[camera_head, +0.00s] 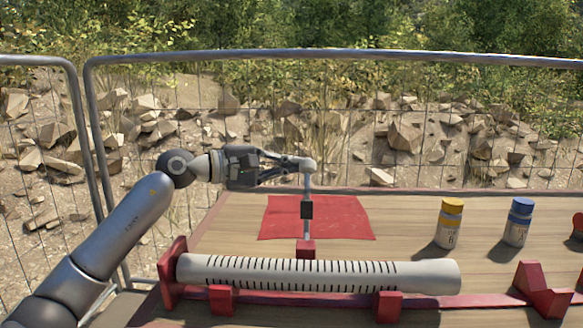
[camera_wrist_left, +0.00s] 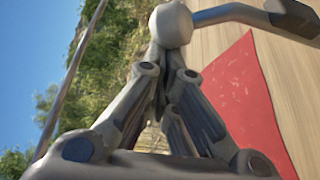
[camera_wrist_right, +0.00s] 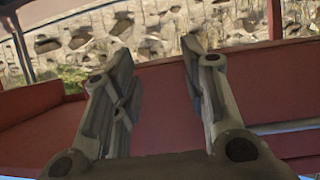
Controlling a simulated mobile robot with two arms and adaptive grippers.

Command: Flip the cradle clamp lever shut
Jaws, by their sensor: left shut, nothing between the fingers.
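The clamp lever (camera_head: 307,190) stands upright from a red block (camera_head: 306,249) behind the grey slotted pipe (camera_head: 320,274). It has a thin rod, a dark collar and a pale round knob (camera_head: 308,165). The knob also shows in the left wrist view (camera_wrist_left: 172,25). The pipe lies in red cradle supports (camera_head: 388,306). My left gripper (camera_head: 301,164) is shut and empty, its tips right at the knob's left side; I cannot tell if they touch it. My right gripper (camera_wrist_right: 155,55) is open and empty, facing a red surface; it is outside the head view.
A red mat (camera_head: 345,215) lies on the wooden table (camera_head: 400,235) behind the pipe. A yellow-capped bottle (camera_head: 449,223) and a blue-capped bottle (camera_head: 517,222) stand at right. A red V-block (camera_head: 540,290) is at front right. A wire fence (camera_head: 330,56) runs behind the table.

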